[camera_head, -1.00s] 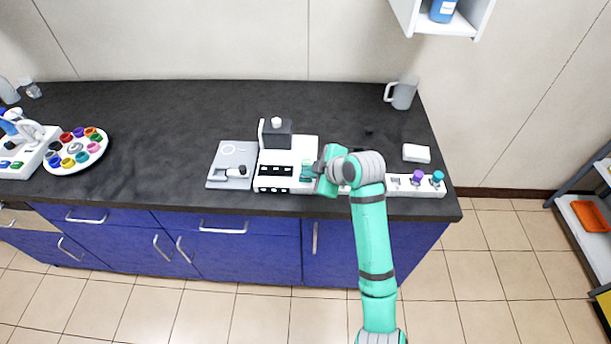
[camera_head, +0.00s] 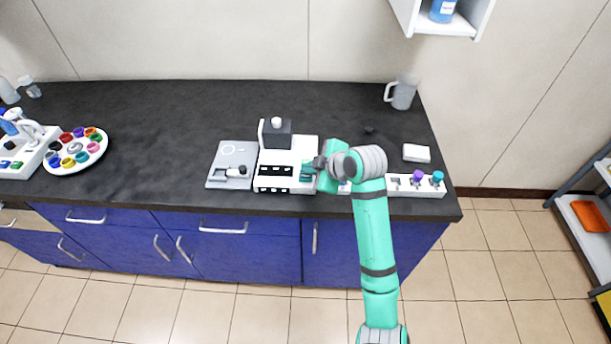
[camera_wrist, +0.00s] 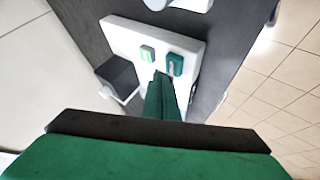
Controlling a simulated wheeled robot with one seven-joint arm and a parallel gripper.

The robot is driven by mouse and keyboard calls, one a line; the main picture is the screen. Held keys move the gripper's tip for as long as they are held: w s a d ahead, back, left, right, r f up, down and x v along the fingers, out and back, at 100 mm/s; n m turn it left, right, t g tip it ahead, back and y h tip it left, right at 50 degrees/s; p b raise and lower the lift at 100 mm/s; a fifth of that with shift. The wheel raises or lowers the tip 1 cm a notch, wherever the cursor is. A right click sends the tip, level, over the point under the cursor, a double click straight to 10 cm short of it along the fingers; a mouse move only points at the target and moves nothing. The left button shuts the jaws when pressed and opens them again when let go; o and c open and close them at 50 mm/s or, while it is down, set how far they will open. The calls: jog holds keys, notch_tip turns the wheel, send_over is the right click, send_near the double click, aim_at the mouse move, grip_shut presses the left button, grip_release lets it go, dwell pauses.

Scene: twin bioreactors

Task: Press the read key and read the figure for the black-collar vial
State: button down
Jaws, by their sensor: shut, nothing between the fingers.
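A white instrument (camera_head: 300,150) stands on the dark bench, with dark display windows on its front and a dark block (camera_head: 281,138) with a pale cap on top. In the wrist view its white panel (camera_wrist: 130,32) carries a light green key (camera_wrist: 147,54) and a dark teal key (camera_wrist: 175,64). My gripper (camera_wrist: 160,78) is shut and empty, its tips over the panel just below the two keys. I cannot tell whether they touch a key. In the head view my gripper (camera_head: 308,168) is at the instrument's right side. A small black-and-white piece (camera_head: 238,171) lies on the grey plate left of it; I cannot tell whether it is the vial. No figure is legible.
A white rack (camera_head: 402,188) with purple and teal caps stands at the right, partly behind my arm. A round tray (camera_head: 84,160) of coloured caps is at the left. A mug (camera_head: 402,94) and a white box (camera_head: 416,153) are at the right. The bench between tray and plate is clear.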

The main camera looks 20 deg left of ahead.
aim_at(309, 178)
jog(key=shift+r, duration=0.1)
jog(key=shift+r, duration=2.45)
